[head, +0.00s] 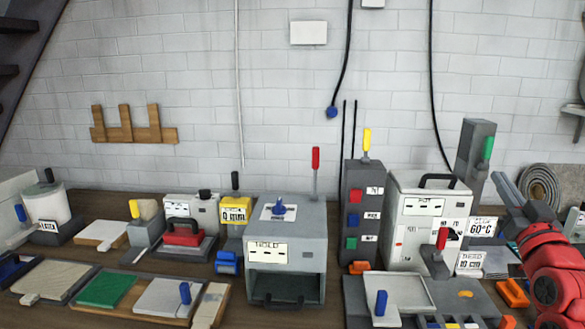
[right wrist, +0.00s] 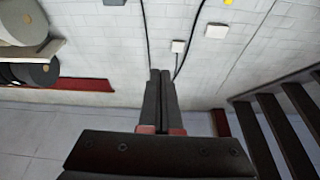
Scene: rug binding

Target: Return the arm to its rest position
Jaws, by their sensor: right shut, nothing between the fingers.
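My right arm (head: 548,270) is red and comes in at the lower right of the head view. Its dark grey gripper (head: 502,182) is raised above the right end of the bench and tilts up to the left. In the right wrist view the two long dark fingers (right wrist: 160,76) lie together, shut, with nothing between them. They point toward the white brick wall and touch nothing that I can see. My left gripper and arm are not in the head view.
A wooden bench (head: 325,268) is crowded with machines. A grey machine (head: 313,243) stands in the middle; a white box (head: 405,232) with a black handle stands right of it. A grey post (head: 474,148) and a coiled roll (head: 540,183) are near my right gripper. Dark stairs (right wrist: 285,120) show in the wrist view.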

